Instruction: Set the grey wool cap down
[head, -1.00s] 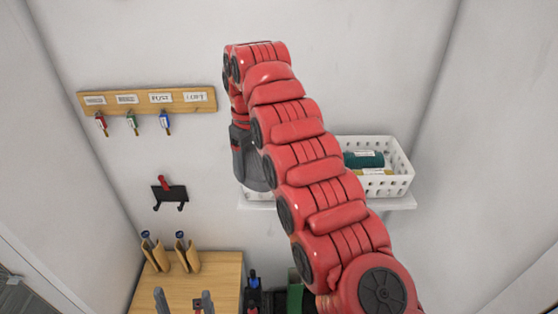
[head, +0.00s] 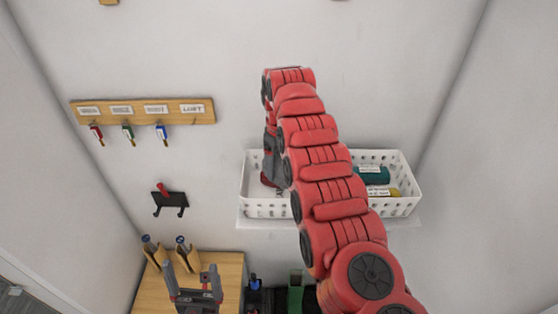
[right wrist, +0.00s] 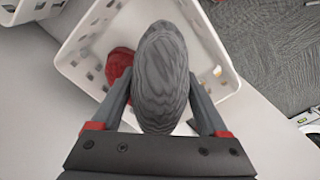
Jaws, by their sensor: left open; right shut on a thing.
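The grey wool cap (right wrist: 160,80) is between the fingers of my right gripper (right wrist: 158,98) in the right wrist view. My right gripper is shut on it. The cap is over a white perforated basket (right wrist: 82,30); I cannot tell whether it touches the bottom. A red item (right wrist: 119,64) lies in that basket, partly behind the cap. In the head view my right gripper (head: 270,172) reaches into the left basket (head: 262,209), and the cap is hidden there. My left gripper (head: 190,280) is open and empty at the bottom left, near the wooden bench.
A second white basket (head: 398,207) stands to the right on the same wall shelf, with a teal item (head: 372,175) and a yellow one. A key rack (head: 145,110) and a black hook (head: 170,200) hang on the wall. A wooden bench (head: 222,268) is below.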

